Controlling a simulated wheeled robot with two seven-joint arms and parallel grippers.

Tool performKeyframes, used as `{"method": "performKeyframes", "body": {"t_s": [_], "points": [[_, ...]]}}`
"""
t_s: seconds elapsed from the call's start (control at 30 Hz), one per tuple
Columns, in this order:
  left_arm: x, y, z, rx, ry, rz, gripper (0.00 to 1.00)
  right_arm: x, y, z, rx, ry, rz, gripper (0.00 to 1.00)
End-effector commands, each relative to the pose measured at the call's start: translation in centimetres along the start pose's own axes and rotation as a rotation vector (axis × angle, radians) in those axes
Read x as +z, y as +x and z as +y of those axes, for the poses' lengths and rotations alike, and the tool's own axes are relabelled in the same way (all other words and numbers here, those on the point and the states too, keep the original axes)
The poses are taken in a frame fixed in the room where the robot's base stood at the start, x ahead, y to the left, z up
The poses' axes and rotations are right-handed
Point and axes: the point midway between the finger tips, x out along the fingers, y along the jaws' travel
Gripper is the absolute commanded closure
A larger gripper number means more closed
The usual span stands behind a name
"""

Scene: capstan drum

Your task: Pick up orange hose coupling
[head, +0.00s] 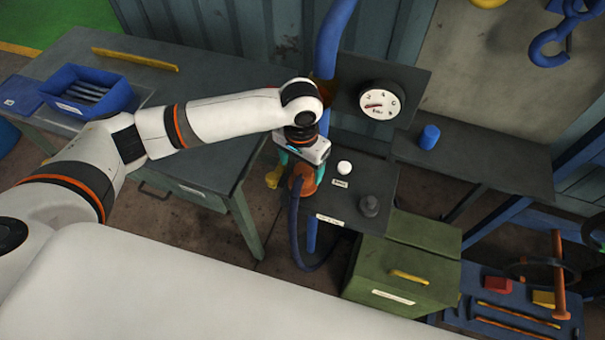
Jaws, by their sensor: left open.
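The orange hose coupling (306,181) sits at the top end of a dark blue hose (293,225), by the left edge of a dark panel. My left gripper (296,166) is open, directly above the coupling and very close to it in the picture. The gripper body hides the coupling's upper part, and I cannot tell whether the fingers touch it or stand around it. A yellow piece (274,177) shows just left of the coupling. My right gripper is not in view.
The panel (345,205) carries a white knob (344,167) and a grey knob (369,206). A round gauge (379,100) stands behind. A green box (403,270) is at the lower right. A workbench (215,165) with a blue bin (92,92) lies left, under my arm.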

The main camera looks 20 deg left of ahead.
Motion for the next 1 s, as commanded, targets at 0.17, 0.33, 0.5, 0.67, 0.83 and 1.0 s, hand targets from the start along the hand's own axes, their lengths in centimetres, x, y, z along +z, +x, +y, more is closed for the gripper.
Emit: {"method": "performKeyframes", "body": {"t_s": [0.17, 0.33, 0.5, 0.67, 0.83, 1.0], "points": [[0.0, 1.7, -0.1, 0.001, 0.0, 0.004, 0.23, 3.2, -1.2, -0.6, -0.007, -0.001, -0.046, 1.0], [0.1, 4.3, -0.2, 0.0, 0.001, 0.001, 0.23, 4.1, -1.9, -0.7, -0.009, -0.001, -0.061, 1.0], [0.1, 5.3, -0.2, 0.0, 0.002, 0.0, 0.23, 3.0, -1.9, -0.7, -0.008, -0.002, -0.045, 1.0], [0.1, 5.3, -0.2, 0.0, 0.002, -0.001, 0.23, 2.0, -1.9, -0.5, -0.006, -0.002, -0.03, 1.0], [0.1, 5.3, -0.2, 0.0, 0.002, -0.001, 0.51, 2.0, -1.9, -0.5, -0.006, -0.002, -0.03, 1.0], [0.2, 5.2, -0.2, -0.001, 0.002, -0.003, 0.64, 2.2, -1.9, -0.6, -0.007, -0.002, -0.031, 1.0]]}}
